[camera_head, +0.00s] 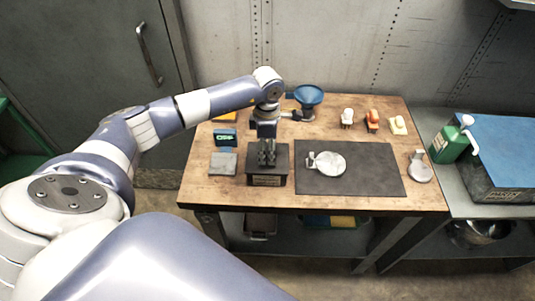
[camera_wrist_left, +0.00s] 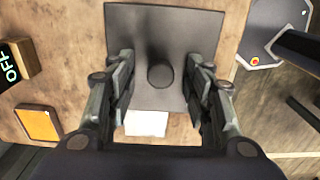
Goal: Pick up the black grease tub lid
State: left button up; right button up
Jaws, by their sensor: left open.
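The black grease tub lid (camera_head: 281,158) is a dark square cover on the black labelled tub (camera_head: 267,181), left of the middle of the bench. In the left wrist view the lid (camera_wrist_left: 128,45) has a round dark knob (camera_wrist_left: 160,76) at its middle. My left gripper (camera_head: 267,161) points down over the lid and hides part of it. In the left wrist view its fingers (camera_wrist_left: 160,108) are wide open, one on each side of the knob, with clear gaps. I cannot tell the height of the fingertips over the lid. My right gripper is not in view.
A dark mat (camera_head: 380,178) with a round metal piece (camera_head: 331,164) lies right of the tub. A grey square plate (camera_head: 223,163) and a small display (camera_head: 225,137) stand left.

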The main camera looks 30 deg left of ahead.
pick_arm(q)
grip_shut()
dwell(0.4)
